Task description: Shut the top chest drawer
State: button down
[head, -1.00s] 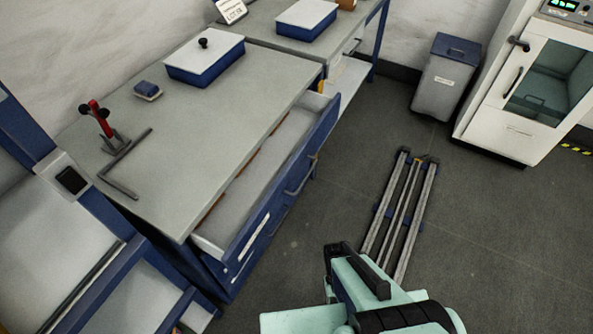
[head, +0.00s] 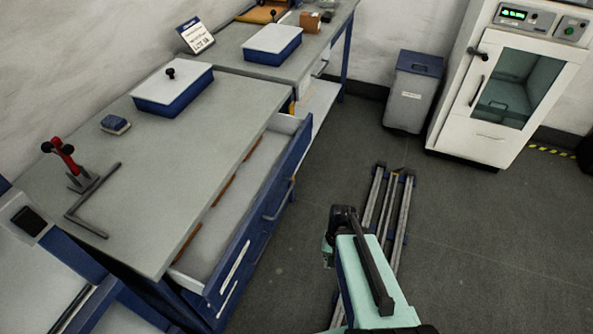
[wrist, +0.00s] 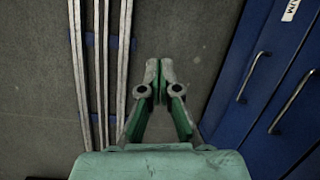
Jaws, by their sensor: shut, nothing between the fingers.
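The top chest drawer (head: 243,233) stands pulled out from under the grey worktop in the head view, its blue front with a handle and its pale, empty-looking inside showing. In the wrist view blue drawer fronts (wrist: 285,85) with two bar handles lie to the right; I cannot tell which drawer each is. My gripper (wrist: 152,66) is shut and empty, over the floor left of those fronts and apart from them. In the head view the arm end (head: 340,222) is right of the open drawer, with a clear gap; its fingertips are hidden there.
Floor rails (head: 386,215) run beside my arm. On the worktop (head: 185,185) are a lidded blue box (head: 172,90), a small blue block (head: 115,124), a red-handled clamp (head: 66,158) and an L-shaped bar (head: 95,200). A bin (head: 412,92) and a white cabinet (head: 505,90) stand behind open floor.

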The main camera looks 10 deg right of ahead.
jog(key=w+d+r+m+t+y+b, duration=0.1)
jog(key=w+d+r+m+t+y, duration=0.2)
jog(key=w+r+m, duration=0.75)
jog(key=w+d+r+m+t+y+b, duration=0.1)
jog(key=w+d+r+m+t, duration=0.3)
jog(key=w+r, duration=0.75)
jog(key=m+y, duration=0.1)
jog(key=m, duration=0.5)
send_near(289, 171)
notch_tip(289, 171, down, 4)
jog(key=shift+w+a+f+p, duration=0.2)
jog(key=shift+w+a, duration=0.25)
jog(key=shift+a, duration=0.15)
jog(key=shift+w+a+f+p, duration=0.2)
jog(key=shift+w+a+f, duration=0.05)
jog(key=shift+w+a, duration=0.55)
jog(key=shift+a, duration=0.25)
